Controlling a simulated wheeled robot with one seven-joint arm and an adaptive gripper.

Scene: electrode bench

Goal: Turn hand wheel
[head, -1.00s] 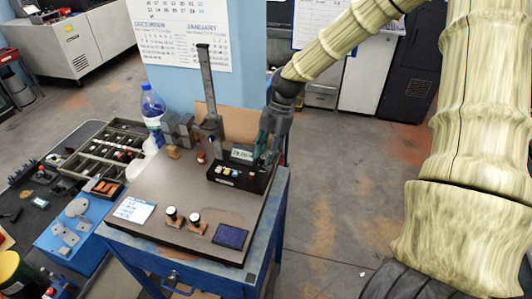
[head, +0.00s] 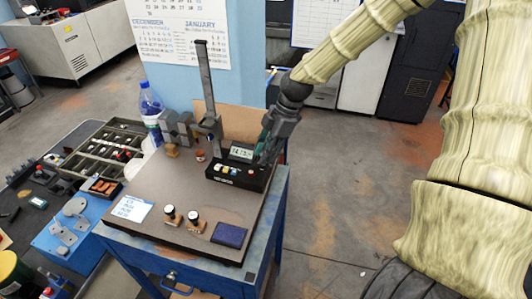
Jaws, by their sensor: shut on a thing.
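A black gauge base (head: 236,174) with a lit digital display (head: 241,153) and several coloured buttons stands at the back right of the bench board. A tall grey column (head: 206,90) rises at its left. My gripper (head: 263,153) reaches down from the upper right, tilted, to the right end of the base beside the display. Its fingers are shut at the spot of the hand wheel. The wheel itself is hidden behind the fingers, or too small to make out.
The blue bench (head: 265,230) also bears two stamps (head: 182,220), a dark blue pad (head: 229,235), a white label card (head: 131,209) and grey blocks (head: 177,128). A water bottle (head: 150,103) stands behind left. The floor (head: 340,200) to the right is clear.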

